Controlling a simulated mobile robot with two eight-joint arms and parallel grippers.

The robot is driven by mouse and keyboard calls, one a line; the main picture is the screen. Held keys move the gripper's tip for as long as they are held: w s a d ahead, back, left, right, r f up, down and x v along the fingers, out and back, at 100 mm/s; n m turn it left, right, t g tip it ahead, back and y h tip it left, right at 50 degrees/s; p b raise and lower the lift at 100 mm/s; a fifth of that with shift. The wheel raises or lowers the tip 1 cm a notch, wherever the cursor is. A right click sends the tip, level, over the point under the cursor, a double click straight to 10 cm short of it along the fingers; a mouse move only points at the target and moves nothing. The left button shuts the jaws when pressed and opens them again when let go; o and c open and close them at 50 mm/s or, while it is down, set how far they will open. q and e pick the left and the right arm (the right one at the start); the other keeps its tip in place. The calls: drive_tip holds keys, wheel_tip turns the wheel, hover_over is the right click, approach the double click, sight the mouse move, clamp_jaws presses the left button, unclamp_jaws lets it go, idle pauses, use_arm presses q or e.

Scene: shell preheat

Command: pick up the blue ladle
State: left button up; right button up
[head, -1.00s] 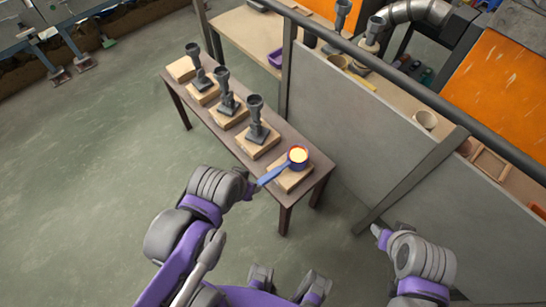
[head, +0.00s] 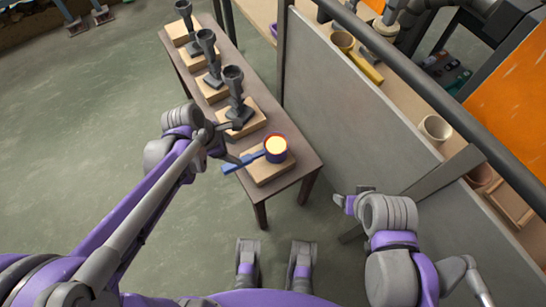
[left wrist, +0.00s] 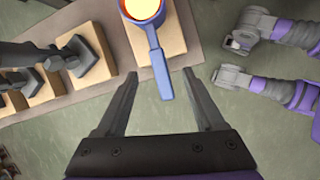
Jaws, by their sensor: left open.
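The blue ladle (head: 274,151) rests on the nearest wooden block (head: 268,172) at the near end of a narrow brown table. Its bowl holds something glowing orange-yellow, and its flat handle (head: 243,162) sticks out to the left past the block. My left gripper (head: 222,143) is just left of the handle and looks higher than the table. In the left wrist view the ladle (left wrist: 145,10) is ahead, its handle pointing down between the open fingers (left wrist: 160,88), with nothing held. My right gripper (head: 345,203) is right of the table; its jaws are too small to judge.
Several dark metal pieces stand on wooden blocks along the table (head: 305,158), the closest (head: 236,98) right behind the ladle. A grey panel (head: 345,110) closes off the right side, with a workbench behind it. The floor (head: 90,140) at left is clear.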

sight(247, 158)
use_arm(q)
drive_tip(key=shift+w+d+f+n+b, duration=0.1)
drive_tip(key=shift+w+f+n+b, duration=0.15)
drive_tip(key=shift+f+n, duration=0.3)
drive_tip(key=shift+w+d+f+n+b, duration=0.1)
drive_tip(key=shift+w+f+n, duration=0.25)
drive_tip(key=shift+f+n, duration=0.15)
drive_tip(key=shift+h, duration=0.3)
drive_tip(key=b+x, duration=0.1)
drive_tip(key=x, duration=0.3)
drive_tip(key=shift+f, duration=0.45)
drive_tip(key=x, duration=0.2)
drive_tip(key=b+x, duration=0.1)
drive_tip(key=x, duration=0.1)
drive_tip(key=b+x, duration=0.1)
drive_tip(key=shift+w+a+f, duration=0.1)
drive_tip(key=shift+a+f, duration=0.05)
drive_tip(key=shift+f, duration=0.3)
clamp_jaws()
